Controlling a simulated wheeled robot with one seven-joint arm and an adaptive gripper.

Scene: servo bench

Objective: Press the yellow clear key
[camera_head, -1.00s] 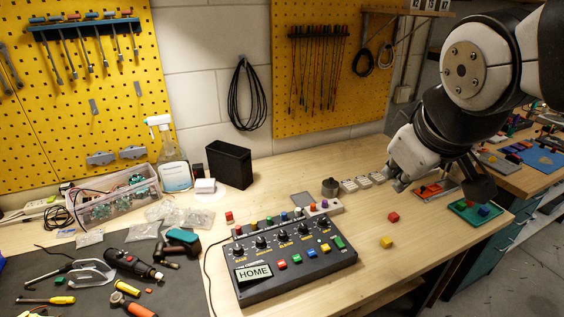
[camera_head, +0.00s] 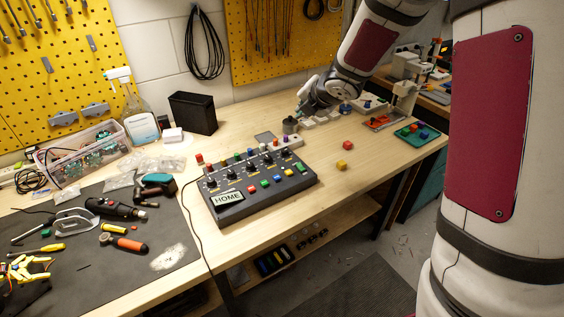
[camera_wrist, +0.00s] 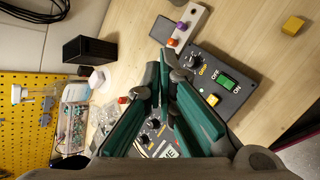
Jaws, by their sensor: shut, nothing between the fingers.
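The black control box (camera_head: 250,196) stands on the wooden bench, with a row of coloured keys along its near side. A small yellow key (camera_head: 288,172) sits between a blue key and a large green one. In the wrist view the yellow key (camera_wrist: 213,99) lies beside the green ON/OFF switch (camera_wrist: 227,81), right of my fingers. Any wording on it is too small to read. My gripper (camera_wrist: 172,68) is shut and empty, its green-padded fingers hiding part of the box. In the head view my gripper (camera_head: 301,106) is above the bench behind the box, apart from the yellow key.
A loose yellow block (camera_head: 341,163) and a red block (camera_head: 347,145) lie right of the box. Knobs and coloured posts rise from the box's back. A dark mat with tools (camera_head: 75,265) lies at left.

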